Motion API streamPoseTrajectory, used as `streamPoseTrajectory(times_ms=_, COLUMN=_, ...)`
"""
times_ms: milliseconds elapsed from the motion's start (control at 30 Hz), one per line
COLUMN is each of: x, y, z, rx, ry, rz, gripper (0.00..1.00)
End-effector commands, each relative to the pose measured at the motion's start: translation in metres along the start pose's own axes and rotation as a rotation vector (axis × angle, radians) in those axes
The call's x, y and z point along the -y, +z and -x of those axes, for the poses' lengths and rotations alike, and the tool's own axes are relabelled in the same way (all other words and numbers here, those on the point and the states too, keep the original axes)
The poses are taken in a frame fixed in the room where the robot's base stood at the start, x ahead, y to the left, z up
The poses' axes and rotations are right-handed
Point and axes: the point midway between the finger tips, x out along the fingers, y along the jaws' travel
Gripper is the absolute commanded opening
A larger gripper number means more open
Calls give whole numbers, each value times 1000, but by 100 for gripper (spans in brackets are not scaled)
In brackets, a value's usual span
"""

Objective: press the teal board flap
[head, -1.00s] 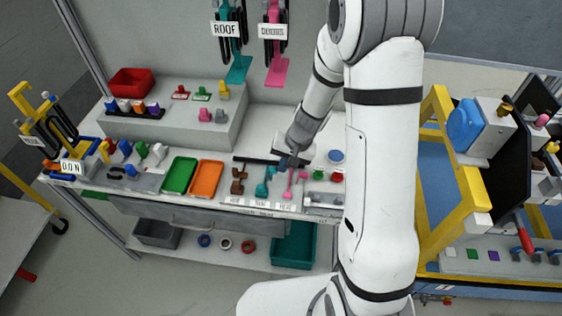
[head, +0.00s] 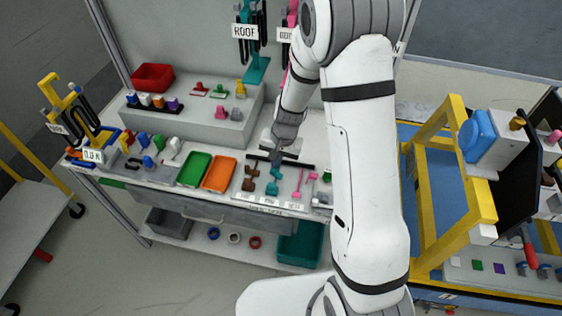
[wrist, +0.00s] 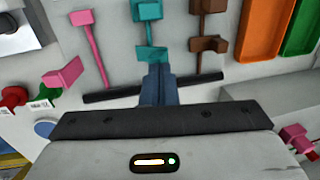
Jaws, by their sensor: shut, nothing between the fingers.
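A teal flap piece (head: 272,187) stands on the bench between a brown piece (head: 250,178) and a pink piece (head: 298,183). In the wrist view the teal piece (wrist: 149,10) has a block at the top edge, a thin stem and a second block near my fingers. My gripper (wrist: 158,72) is shut and empty, its fingertips at the near teal block. I cannot tell whether they touch. In the head view my gripper (head: 277,157) is just behind the teal piece. A larger teal flap (head: 257,69) hangs on the back panel by the ROOF sign.
A black bar (wrist: 102,95) lies beneath my fingers, across the stems' ends. A green tray (head: 195,169) and an orange tray (head: 219,174) lie left of the pieces. Red and green knobs (wrist: 14,97) are on the other side. A yellow frame (head: 455,110) stands at the right.

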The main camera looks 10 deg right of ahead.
Motion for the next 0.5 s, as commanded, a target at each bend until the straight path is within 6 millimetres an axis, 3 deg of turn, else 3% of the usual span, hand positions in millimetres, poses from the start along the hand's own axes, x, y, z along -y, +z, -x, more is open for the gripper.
streamPoseTrajectory(times_ms=267, x=15, y=-2, z=-12, rx=0, ry=0, rz=-7, gripper=0)
streamPoseTrajectory(times_ms=500, x=14, y=-2, z=-9, rx=-1, ry=0, rz=-9, gripper=0)
